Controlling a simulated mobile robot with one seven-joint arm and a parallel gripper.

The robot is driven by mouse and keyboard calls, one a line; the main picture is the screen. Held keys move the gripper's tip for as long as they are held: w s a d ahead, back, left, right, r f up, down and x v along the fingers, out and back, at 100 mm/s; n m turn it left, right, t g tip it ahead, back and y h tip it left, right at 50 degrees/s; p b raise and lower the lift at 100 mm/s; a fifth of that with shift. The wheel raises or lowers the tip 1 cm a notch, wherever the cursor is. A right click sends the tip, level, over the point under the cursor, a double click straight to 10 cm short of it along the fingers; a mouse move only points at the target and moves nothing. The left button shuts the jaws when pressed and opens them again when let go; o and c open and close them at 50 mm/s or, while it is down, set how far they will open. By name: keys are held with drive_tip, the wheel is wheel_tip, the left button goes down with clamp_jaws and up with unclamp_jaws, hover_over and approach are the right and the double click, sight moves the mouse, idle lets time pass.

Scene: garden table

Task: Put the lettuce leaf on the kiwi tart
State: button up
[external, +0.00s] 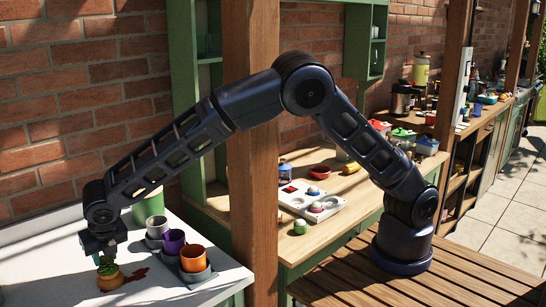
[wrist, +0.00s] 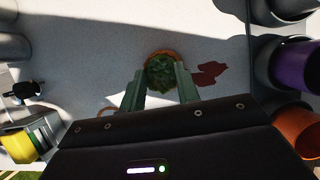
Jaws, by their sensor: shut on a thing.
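My gripper (external: 106,258) is at the lower left of the external view, pointing down over the white table. It is shut on the green, ruffled lettuce leaf (external: 107,268), which also shows between the fingers in the wrist view (wrist: 161,75). The round orange-brown tart (external: 110,281) is directly below the leaf. In the wrist view only a thin orange rim (wrist: 158,53) of it shows behind the leaf, and its top is hidden. I cannot tell whether the leaf touches the tart.
A dark red patch (external: 136,274) lies on the white tabletop (external: 50,270) right of the tart. An orange cup (external: 193,257), a purple cup (external: 173,241) and a grey cup (external: 157,226) stand further right. A wooden post (external: 250,150) rises beside my arm. The tabletop's left side looks clear.

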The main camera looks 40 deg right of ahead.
drive_tip(key=o, duration=1)
drive_tip(key=shift+f, duration=0.1)
drive_tip(key=v, duration=1.2)
